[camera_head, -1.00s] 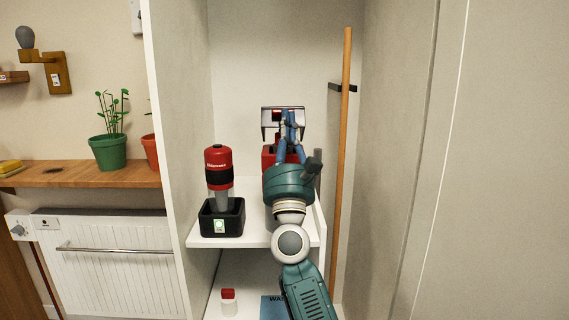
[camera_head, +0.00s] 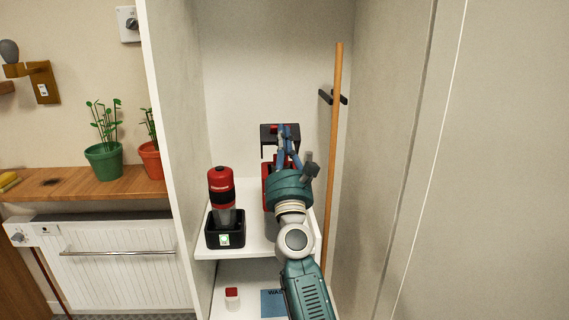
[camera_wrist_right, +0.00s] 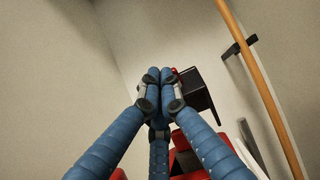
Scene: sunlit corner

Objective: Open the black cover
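The black cover (camera_head: 268,131) stands raised behind the red box (camera_head: 267,172) on the upper shelf, with a small red part at its top. My right gripper (camera_head: 287,129) reaches over the box, its fingertips in front of the cover. In the right wrist view, its blue fingers (camera_wrist_right: 160,88) meet at the tips with nothing visible between them. The black cover (camera_wrist_right: 198,91) shows just right of and behind the tips; I cannot tell if they touch. The arm hides much of the red box. My left gripper is not in view.
A red-and-black appliance (camera_head: 221,186) stands in a black base (camera_head: 225,238) on the shelf (camera_head: 265,240), left of my arm. A wooden pole (camera_head: 334,130) stands close on the right, by a dark wall bracket (camera_head: 326,97). Cabinet walls enclose both sides.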

